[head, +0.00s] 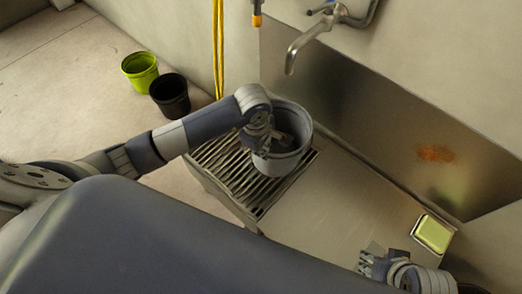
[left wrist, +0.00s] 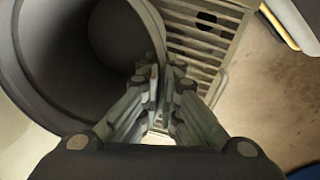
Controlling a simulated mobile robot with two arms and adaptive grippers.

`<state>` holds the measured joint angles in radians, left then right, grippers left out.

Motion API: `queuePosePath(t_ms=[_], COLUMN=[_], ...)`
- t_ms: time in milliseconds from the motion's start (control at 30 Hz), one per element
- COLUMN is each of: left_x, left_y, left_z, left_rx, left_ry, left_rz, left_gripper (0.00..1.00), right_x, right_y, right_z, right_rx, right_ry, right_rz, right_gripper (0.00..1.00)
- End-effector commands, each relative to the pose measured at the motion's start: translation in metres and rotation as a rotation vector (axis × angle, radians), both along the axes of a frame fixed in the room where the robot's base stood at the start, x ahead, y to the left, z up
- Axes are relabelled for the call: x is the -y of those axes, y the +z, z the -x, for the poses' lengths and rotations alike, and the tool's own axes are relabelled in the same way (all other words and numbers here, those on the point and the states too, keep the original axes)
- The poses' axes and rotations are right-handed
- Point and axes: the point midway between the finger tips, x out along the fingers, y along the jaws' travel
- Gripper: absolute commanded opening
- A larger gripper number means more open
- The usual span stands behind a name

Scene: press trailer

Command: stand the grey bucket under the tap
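The grey bucket (head: 293,135) is upright, over the right part of the slatted grate (head: 234,182). I cannot tell whether its base touches the slats. The tap (head: 306,42) is on the wall, and its spout end appears above the bucket in the head view. My left gripper (head: 262,142) is at the bucket's left rim. In the left wrist view, its fingers (left wrist: 160,85) are close together, with the bucket wall (left wrist: 45,60) pinched between them. My right gripper (head: 367,263) is low at the right, away from the bucket; its finger opening is unclear.
A lime-green pot (head: 140,72) and a black pot (head: 170,97) stand on the floor at left. A yellow hose (head: 218,50) hangs by the wall. A green-yellow sponge-like block (head: 432,234) lies on the right of the steel counter (head: 325,205), whose middle is clear.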

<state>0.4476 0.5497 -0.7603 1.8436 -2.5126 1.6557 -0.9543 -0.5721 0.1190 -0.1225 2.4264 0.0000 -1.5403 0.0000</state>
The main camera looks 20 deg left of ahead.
Motion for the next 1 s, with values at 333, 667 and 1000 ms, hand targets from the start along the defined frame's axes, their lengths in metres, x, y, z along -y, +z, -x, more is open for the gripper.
queuePosePath(t_ms=[333,667,1000], left_x=[0.000,0.000,-0.001], left_y=[-0.005,-0.006,0.012], left_z=[-0.001,0.000,0.000], left_rx=[0.003,0.001,0.005], left_ry=[0.001,0.001,-0.001], left_rz=[0.000,-0.001,-0.001], left_gripper=[0.00,0.25,0.25], right_x=[0.000,0.000,0.000], right_y=[0.003,0.004,-0.006], right_z=[0.001,0.002,-0.002], right_rx=[0.001,0.002,-0.006], right_ry=[0.000,0.000,0.000], right_rz=[0.001,0.001,0.001], right_gripper=[0.40,0.40,0.40])
